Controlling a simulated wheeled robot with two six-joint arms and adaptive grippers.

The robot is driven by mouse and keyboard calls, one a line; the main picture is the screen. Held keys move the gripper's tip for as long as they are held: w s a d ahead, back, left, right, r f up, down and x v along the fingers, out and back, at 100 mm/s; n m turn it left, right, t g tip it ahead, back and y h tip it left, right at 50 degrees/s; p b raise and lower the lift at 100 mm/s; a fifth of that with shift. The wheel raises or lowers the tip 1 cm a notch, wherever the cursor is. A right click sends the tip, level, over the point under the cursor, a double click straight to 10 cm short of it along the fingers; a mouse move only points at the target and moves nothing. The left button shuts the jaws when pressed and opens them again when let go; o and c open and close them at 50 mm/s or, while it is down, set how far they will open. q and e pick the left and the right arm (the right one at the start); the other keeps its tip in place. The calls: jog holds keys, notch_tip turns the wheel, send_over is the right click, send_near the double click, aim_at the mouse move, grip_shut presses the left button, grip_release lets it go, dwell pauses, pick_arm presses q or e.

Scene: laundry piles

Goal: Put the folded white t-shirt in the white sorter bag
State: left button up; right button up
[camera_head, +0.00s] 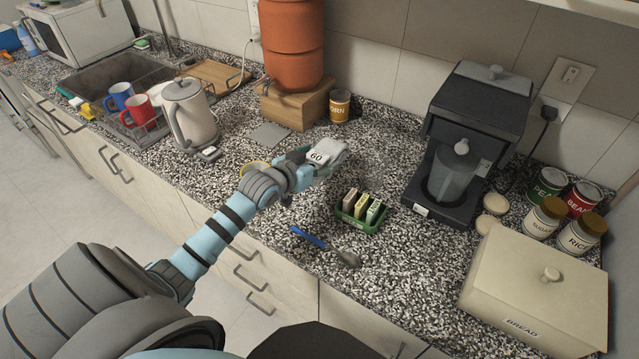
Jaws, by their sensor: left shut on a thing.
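No folded t-shirt and no sorter bag show in the head view; it shows a kitchen counter. My left gripper (315,163) reaches in from the left over the middle of the counter. It is shut on a small white item marked "60" (328,152), whose lower part is partly hidden by the fingers. A yellow ring-like rim (254,167) shows just behind my left wrist. My right gripper is not in view.
A green rack with packets (361,212) and a blue-handled spoon (325,246) lie right of the gripper. A coffee maker (471,145), bread box (534,287), jars and cans fill the right. A kettle (190,117) and terracotta dispenser (291,42) stand left. Speckled counter (400,275) is free in front.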

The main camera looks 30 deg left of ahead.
aim_at(319, 190)
pick_arm(q)
jog(key=f, duration=0.2)
jog(key=f+b, duration=0.1)
jog(key=f, duration=0.4)
jog(key=shift+w+d, duration=0.1)
jog(key=shift+w, duration=0.25)
jog(key=shift+f+b, duration=0.35)
jog(key=shift+s+r, duration=0.1)
jog(key=shift+s, duration=0.05)
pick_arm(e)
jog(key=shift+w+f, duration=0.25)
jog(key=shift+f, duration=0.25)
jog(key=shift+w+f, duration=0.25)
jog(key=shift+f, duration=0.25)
pick_arm(q)
jog(key=o, duration=0.8)
jog(key=shift+f, duration=0.2)
jog(key=o, duration=0.5)
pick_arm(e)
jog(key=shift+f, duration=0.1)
